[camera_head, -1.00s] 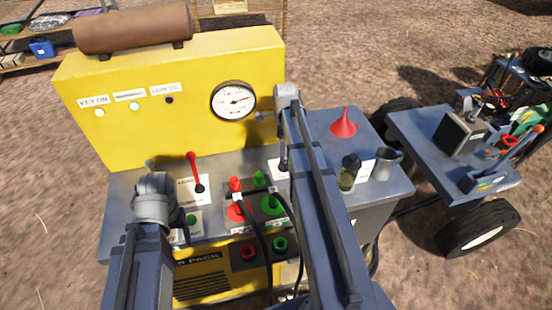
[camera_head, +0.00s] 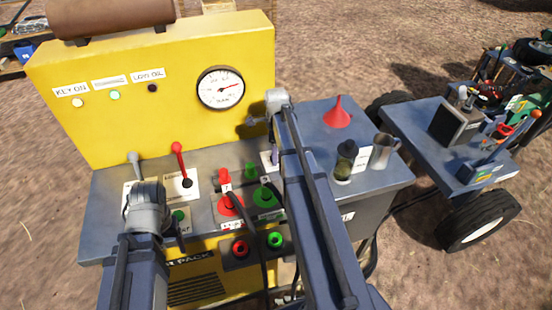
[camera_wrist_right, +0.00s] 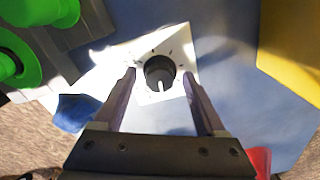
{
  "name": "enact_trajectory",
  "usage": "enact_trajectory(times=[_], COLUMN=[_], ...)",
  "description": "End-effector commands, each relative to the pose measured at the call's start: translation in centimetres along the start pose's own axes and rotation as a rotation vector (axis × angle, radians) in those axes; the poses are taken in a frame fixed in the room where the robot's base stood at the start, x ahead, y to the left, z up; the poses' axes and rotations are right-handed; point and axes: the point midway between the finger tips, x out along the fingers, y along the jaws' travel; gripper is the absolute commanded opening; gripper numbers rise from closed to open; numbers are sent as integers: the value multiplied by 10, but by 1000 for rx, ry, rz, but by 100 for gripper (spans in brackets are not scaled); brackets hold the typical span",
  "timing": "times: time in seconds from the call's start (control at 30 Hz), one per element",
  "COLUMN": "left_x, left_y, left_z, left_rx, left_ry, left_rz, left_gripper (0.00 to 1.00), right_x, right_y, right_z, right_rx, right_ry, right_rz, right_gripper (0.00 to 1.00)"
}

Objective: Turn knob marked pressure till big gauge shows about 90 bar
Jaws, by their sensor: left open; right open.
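The big round gauge (camera_head: 221,88) is on the yellow panel; its needle points right and slightly up, but its numbers are too small to read. In the right wrist view, a dark round knob (camera_wrist_right: 160,72) with a pale mark sits on a white plate (camera_wrist_right: 178,50) with dial ticks. I cannot read its label. My right gripper (camera_wrist_right: 159,82) is open, its fingers on either side of the knob in that view; contact is not visible. In the head view, my right gripper (camera_head: 274,155) points down at the console, partly hidden by its arm. My left gripper (camera_head: 146,225) is open over the console's left; its fingertips are mostly hidden.
A red lever (camera_head: 180,160) and a grey lever (camera_head: 135,160) stand near my left gripper. Red (camera_head: 229,205) and green (camera_head: 264,196) couplings are between the arms. A red funnel (camera_head: 337,114), a dark bottle (camera_head: 345,160) and a metal mug (camera_head: 383,151) stand at right.

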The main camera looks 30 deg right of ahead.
Motion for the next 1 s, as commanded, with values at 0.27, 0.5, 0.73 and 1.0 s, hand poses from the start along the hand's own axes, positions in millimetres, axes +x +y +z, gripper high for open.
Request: enact_trajectory(times=[0.27,0.5,0.73,1.0], left_x=[3,3,3,3], left_y=[0,0,0,0], left_z=[0,0,0,0], left_rx=[0,0,0,0], left_ry=[0,0,0,0], left_rz=[0,0,0,0], left_gripper=[71,71,71,71], right_x=[3,3,3,3], right_y=[0,0,0,0], right_z=[0,0,0,0], right_rx=[0,0,0,0], right_ry=[0,0,0,0], right_rz=[0,0,0,0], right_gripper=[74,51,25,0])
